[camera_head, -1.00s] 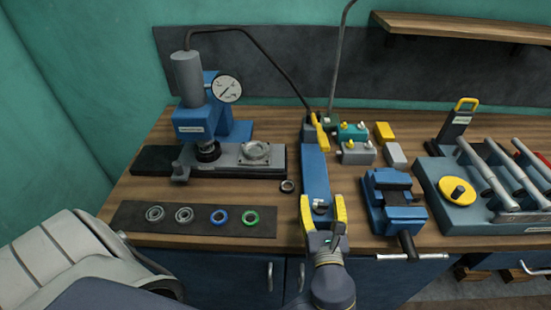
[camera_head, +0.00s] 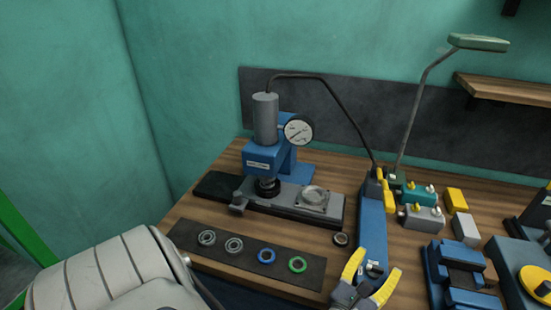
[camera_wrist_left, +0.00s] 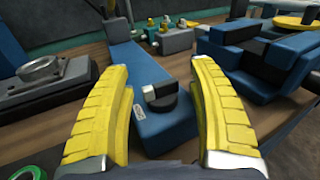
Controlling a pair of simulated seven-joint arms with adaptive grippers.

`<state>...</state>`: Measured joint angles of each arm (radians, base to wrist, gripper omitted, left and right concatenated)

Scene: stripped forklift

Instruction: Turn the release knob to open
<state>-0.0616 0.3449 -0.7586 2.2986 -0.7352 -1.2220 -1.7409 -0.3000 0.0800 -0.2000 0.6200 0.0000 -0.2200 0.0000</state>
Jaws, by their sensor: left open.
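The release knob (camera_wrist_left: 160,97) is a small black knob with a pale marked end. It sits on top of the near end of a long blue pump body (camera_wrist_left: 135,62). In the head view the knob (camera_head: 374,270) shows small between the fingers, on the near end of the pump body (camera_head: 372,225). My left gripper (camera_head: 378,263) has yellow fingers spread wide on both sides of the knob. In the wrist view the left gripper (camera_wrist_left: 160,66) is open, with clear gaps between each finger and the knob. My right gripper is out of view.
A blue press with a dial gauge (camera_head: 298,130) stands left of the pump. A dark mat (camera_head: 210,256) with several rings lies in front of it. A blue vise (camera_head: 458,270) is close on the right. Small valve blocks (camera_head: 420,217) stand behind the vise.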

